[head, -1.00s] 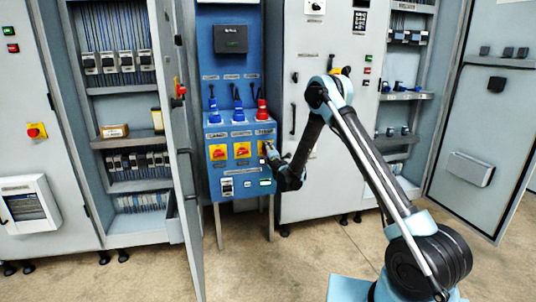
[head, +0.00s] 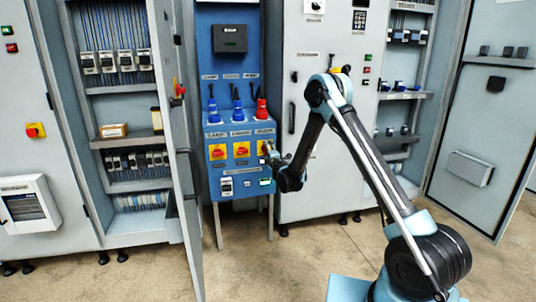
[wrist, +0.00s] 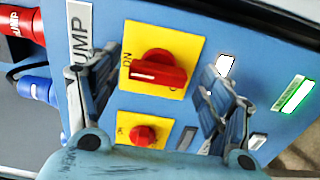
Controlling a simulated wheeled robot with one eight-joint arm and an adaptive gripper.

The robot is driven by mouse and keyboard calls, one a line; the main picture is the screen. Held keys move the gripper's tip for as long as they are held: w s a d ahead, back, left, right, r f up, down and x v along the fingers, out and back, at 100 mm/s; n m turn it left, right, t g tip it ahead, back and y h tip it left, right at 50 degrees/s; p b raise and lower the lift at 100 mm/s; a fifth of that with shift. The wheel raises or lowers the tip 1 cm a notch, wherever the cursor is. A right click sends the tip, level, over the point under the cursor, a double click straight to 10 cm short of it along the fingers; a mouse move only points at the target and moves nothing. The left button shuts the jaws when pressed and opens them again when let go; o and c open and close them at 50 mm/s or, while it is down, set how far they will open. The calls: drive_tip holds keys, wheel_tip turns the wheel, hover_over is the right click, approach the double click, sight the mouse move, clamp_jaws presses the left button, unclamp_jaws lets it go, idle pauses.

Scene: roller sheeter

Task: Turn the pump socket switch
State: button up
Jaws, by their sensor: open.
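The pump socket switch is a red knob (wrist: 158,70) on a yellow plate (wrist: 183,45), with a label reading "UMP" (wrist: 80,35) beside it in the wrist view. The knob's white-marked end points left in that view, near the letters "ON". My gripper (wrist: 160,80) is open, with one finger on each side of the knob; contact cannot be told. In the head view my gripper (head: 271,152) is at the rightmost yellow switch plate (head: 262,147) of the blue panel, partly covering it.
A second, smaller red knob (wrist: 143,134) on yellow sits below in the wrist view. Red (head: 261,110) and blue (head: 238,113) plugs stand above the switches. An open cabinet door (head: 184,150) is left of the panel. The floor in front is clear.

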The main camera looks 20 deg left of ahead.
drive_tip(key=v, duration=1.1)
drive_tip(key=shift+w+d, duration=0.1)
drive_tip(key=shift+d, duration=0.05)
